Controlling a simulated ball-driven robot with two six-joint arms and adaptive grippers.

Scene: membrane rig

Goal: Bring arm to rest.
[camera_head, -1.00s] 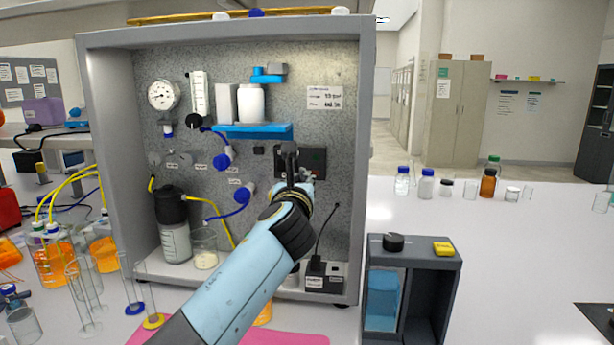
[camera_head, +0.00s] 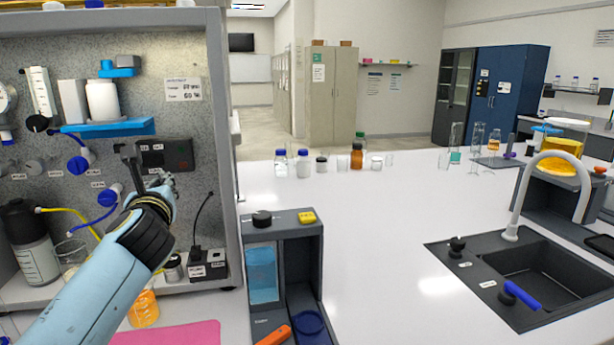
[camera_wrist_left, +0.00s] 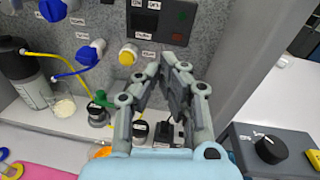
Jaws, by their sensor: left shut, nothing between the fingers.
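My left arm comes in from the lower left in the head view. Its gripper (camera_head: 160,181) is in front of the membrane rig's panel (camera_head: 205,135), just below the dark display box (camera_head: 166,153). In the left wrist view the gripper's fingers (camera_wrist_left: 172,75) are together and hold nothing. The display box (camera_wrist_left: 160,20) and a yellow knob (camera_wrist_left: 128,55) show beyond them. From these views I cannot tell whether the fingers touch the panel. My right gripper is not in view.
A grey dispenser unit (camera_head: 283,225) with a black knob stands right of the rig. Bottles (camera_head: 303,164) stand behind it. A black sink (camera_head: 540,270) with a tall tap is at the right. The white bench (camera_head: 380,220) between is clear. A pink mat (camera_head: 185,334) lies in front.

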